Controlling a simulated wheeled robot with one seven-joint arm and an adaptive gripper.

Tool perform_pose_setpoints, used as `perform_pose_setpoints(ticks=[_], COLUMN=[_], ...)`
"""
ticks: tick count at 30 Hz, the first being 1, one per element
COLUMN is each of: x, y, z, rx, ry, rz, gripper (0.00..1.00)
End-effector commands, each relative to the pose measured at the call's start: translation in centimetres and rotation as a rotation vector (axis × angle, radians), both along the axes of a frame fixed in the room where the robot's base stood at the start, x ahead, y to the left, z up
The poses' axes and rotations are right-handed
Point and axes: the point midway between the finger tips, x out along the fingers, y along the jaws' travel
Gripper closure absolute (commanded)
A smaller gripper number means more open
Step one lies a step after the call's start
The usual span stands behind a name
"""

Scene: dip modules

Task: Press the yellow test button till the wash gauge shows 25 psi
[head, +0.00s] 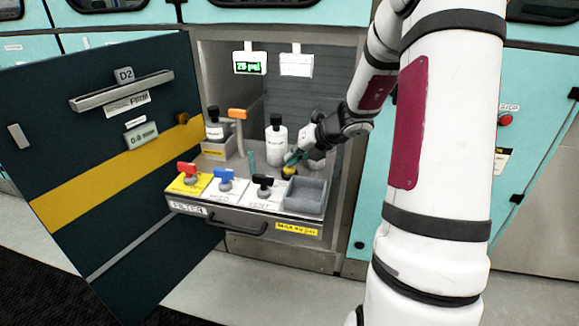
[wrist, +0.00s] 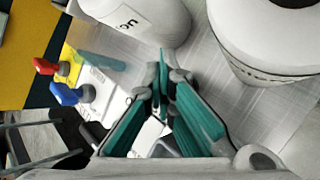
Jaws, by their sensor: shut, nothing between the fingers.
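The yellow test button (head: 288,171) shows as a small yellow knob on the pulled-out drawer, beside the grey tray. My gripper (head: 290,160) is shut and empty, with its teal fingertips right at the button; whether they touch it I cannot tell. The wash gauge (head: 249,63) hangs at the top of the bay, its lit green digits looking like 25 psi. In the wrist view the shut fingers (wrist: 163,75) point between two white bodies, and the button is hidden there.
A white bottle (head: 277,142) stands just left of my gripper. Red (head: 187,170), blue (head: 225,177) and black (head: 263,183) valve handles line the drawer front. A grey tray (head: 305,197) sits at right. The dark door (head: 110,190) stands open at left.

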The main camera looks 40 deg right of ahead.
Motion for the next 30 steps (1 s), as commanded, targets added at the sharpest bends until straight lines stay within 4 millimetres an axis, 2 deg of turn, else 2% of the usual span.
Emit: perform_pose_setpoints(ticks=[13,24,30], x=[0.0,0.0,0.0], y=[0.1,0.1,0.0], z=[-0.1,1.7,2.0], rx=[0.001,0.0,0.0], ry=[0.002,0.001,0.001], rz=[0.002,0.001,0.001], gripper=[1.0,1.0,1.0])
